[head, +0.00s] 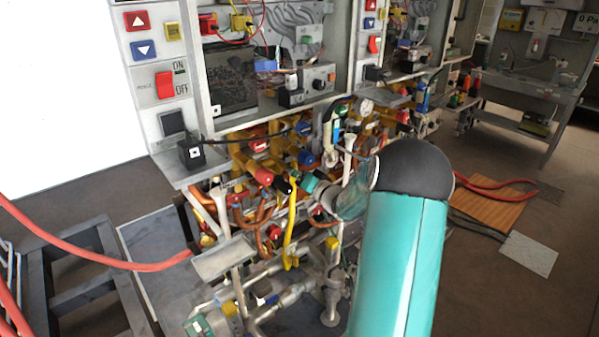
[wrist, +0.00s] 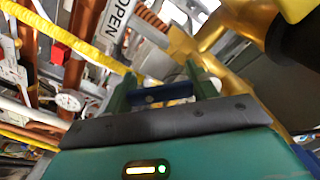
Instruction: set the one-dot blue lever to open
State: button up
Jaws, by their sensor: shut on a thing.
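In the wrist view, my gripper (wrist: 163,88) has its two green fingers on either side of a dark blue bar, which looks like the blue lever (wrist: 160,94). The gripper is shut on it. No dot mark can be made out on the lever. In the head view, my gripper (head: 309,184) reaches left into the crowded pipes below the heater cabinets; my arm partly blocks that area, and the held lever cannot be picked out there.
In the wrist view, a yellow braided hose (wrist: 62,36) crosses the upper left, and brass pipework (wrist: 222,38) is close on the right. In the head view, a yellow lever (head: 291,225) hangs left of my gripper. A red hose (head: 95,258) runs at the lower left.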

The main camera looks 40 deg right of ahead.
jog(key=shift+s+a+f+m, duration=0.1)
jog(key=shift+a+f+m, duration=0.3)
jog(key=shift+m, duration=1.05)
jog(key=shift+w+a+f+m, duration=0.15)
jog(key=shift+a+m, duration=0.4)
jog(key=shift+m, duration=0.95)
jog(key=shift+s+a+f+m, duration=0.2)
jog(key=shift+a+m, duration=0.3)
jog(key=shift+m, duration=0.95)
jog(key=o, duration=1.4)
jog(key=shift+s, duration=0.1)
jog(key=s, duration=1.3)
jog(key=shift+s+d, duration=0.15)
jog(key=shift+s, duration=0.1)
